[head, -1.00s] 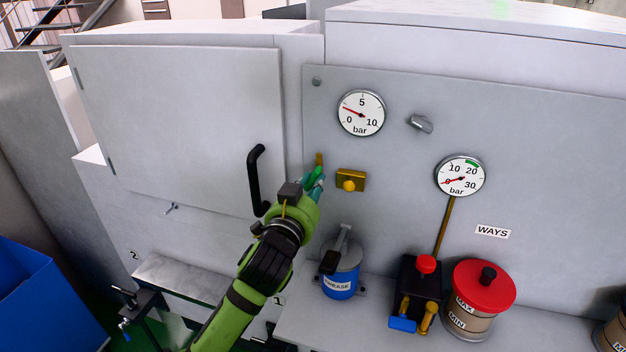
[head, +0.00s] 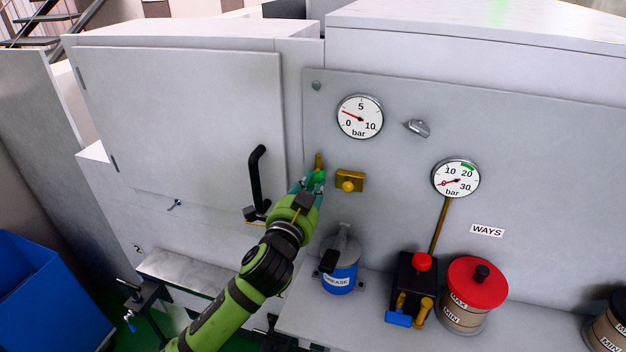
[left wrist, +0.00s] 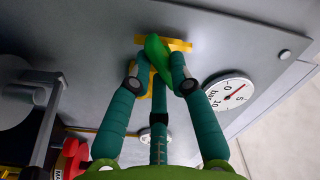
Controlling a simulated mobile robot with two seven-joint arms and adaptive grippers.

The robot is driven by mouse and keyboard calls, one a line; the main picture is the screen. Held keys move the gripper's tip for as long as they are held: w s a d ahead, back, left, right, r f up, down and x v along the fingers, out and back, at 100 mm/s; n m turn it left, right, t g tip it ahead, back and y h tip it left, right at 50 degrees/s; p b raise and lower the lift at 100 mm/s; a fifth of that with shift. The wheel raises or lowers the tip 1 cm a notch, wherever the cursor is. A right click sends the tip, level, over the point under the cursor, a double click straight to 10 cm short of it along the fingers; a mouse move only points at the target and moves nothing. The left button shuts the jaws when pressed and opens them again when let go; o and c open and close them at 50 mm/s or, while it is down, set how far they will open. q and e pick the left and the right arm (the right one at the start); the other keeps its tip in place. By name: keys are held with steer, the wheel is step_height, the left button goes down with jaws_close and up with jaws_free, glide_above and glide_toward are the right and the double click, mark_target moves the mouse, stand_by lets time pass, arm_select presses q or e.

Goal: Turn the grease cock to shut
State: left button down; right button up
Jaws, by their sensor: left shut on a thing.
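The grease cock shows in the head view as a brass body (head: 319,160) with a green handle (head: 317,178), on the grey panel left of a brass block. My left gripper (head: 314,182) is at the panel, its teal fingers shut around the green handle. In the left wrist view the fingers (left wrist: 158,75) close on the green handle (left wrist: 157,50) from both sides, with the yellow brass body (left wrist: 178,45) behind it. The fingers partly hide the handle, so its exact angle is hard to tell. My right gripper is not in view.
A brass block with a knob (head: 350,181) sits close right of the fingers. A black door handle (head: 256,178) is close left. A pressure gauge (head: 360,117) is above. The blue grease pot (head: 339,278) stands below, with a black pump unit (head: 418,285) and red-lidded reservoir (head: 475,285) rightward.

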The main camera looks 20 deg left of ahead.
arm_select(q)
steer(key=m, duration=0.3)
steer(key=shift+a+p, duration=0.3)
steer(key=shift+p, duration=0.1)
steer(key=m, duration=0.3)
steer(key=shift+a+m, duration=0.1)
steer(key=shift+m, duration=0.2)
steer(key=c, duration=1.5)
jaws_free()
steer(key=shift+m, duration=0.4)
steer(key=o, duration=0.3)
steer(key=shift+o, duration=0.2)
steer(key=shift+a, duration=0.2)
